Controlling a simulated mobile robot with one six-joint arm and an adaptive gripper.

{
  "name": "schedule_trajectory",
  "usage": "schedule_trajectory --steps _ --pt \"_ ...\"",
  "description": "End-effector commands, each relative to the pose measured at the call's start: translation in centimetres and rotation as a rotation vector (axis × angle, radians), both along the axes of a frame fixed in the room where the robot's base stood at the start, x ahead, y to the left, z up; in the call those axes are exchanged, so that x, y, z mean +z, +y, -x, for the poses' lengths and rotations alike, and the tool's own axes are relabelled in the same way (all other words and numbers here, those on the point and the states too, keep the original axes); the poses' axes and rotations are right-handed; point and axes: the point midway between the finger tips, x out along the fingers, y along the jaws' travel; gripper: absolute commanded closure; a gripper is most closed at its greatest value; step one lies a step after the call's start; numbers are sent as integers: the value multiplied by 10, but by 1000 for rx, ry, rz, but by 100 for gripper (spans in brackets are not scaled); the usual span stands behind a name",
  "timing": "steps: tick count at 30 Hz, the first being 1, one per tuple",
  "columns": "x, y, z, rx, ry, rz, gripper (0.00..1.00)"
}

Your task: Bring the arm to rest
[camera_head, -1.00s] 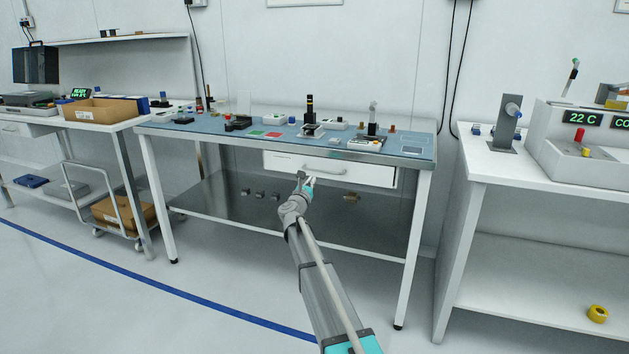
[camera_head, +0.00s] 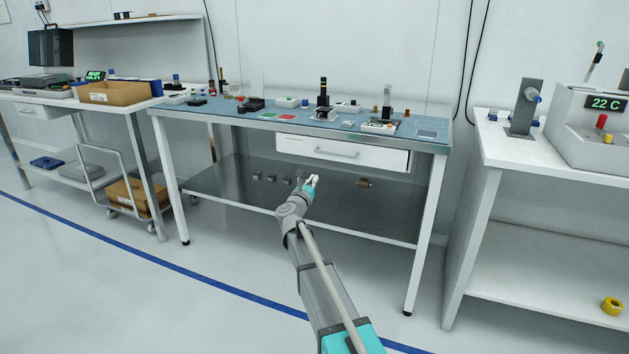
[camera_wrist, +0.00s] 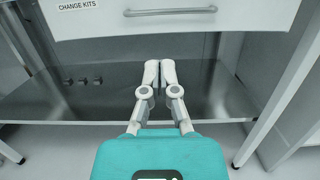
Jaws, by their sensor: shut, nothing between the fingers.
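My gripper (camera_head: 312,182) is in front of the middle workbench, below the level of its drawer (camera_head: 342,151) and apart from it. In the wrist view, my gripper (camera_wrist: 160,66) has its two white fingertips together with nothing between them. My arm reaches up from the bottom of the head view.
The workbench's blue top (camera_head: 270,113) carries several small devices. Its metal lower shelf (camera_head: 230,185) lies beyond my gripper. A cart with a cardboard box (camera_head: 135,198) stands at left, a white bench (camera_head: 540,165) at right. The floor in front is open.

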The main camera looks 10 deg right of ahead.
Motion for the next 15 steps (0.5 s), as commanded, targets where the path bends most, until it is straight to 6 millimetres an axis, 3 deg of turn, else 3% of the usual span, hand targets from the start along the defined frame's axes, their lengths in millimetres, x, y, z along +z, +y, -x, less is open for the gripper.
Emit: schedule_trajectory --steps 8,15 --pt "1 2 1 18 16 31 100" --pt "2 17 8 130 108 235 100"
